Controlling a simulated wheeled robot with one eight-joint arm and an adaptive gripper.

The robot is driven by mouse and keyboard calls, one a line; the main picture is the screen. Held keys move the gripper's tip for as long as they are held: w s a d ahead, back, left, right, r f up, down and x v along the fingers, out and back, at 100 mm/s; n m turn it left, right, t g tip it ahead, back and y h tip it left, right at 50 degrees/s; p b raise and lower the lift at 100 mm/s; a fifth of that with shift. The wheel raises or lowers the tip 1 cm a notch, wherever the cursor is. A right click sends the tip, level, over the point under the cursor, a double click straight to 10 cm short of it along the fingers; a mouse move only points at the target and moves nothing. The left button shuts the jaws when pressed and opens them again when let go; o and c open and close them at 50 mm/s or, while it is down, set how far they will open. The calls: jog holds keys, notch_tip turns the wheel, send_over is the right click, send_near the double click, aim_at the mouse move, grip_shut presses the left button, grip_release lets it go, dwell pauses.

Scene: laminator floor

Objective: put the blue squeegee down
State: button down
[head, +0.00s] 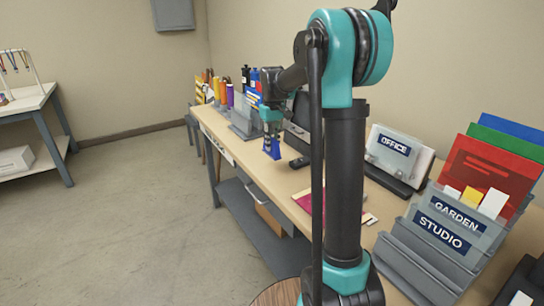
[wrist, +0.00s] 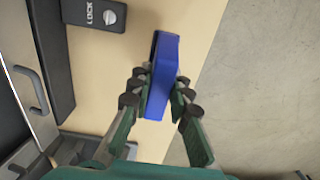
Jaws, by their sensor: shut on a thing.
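The blue squeegee (head: 272,148) is in my gripper (head: 270,133), over the wooden workbench (head: 237,148) near its front edge in the head view. In the wrist view the blue squeegee (wrist: 164,75) stands out between the two fingers of my gripper (wrist: 160,92), which touch it from both sides. The bench top shows below it. I cannot tell whether the squeegee touches the bench or hangs just above it.
A black box marked LOCK (wrist: 97,14) lies beside the squeegee in the wrist view. An OFFICE holder (head: 395,150) and GARDEN and STUDIO racks (head: 450,232) stand to the right. Bottles (head: 222,92) stand at the far end. Bare bench lies around the squeegee.

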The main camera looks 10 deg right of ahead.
aim_at(272, 155)
jog(key=shift+f, duration=2.75)
jog(key=c, duration=1.4)
grip_release()
jog(key=shift+f, duration=0.15)
notch_tip(272, 155, up, 12)
jog(key=shift+r, duration=0.2)
jog(key=shift+s, duration=0.1)
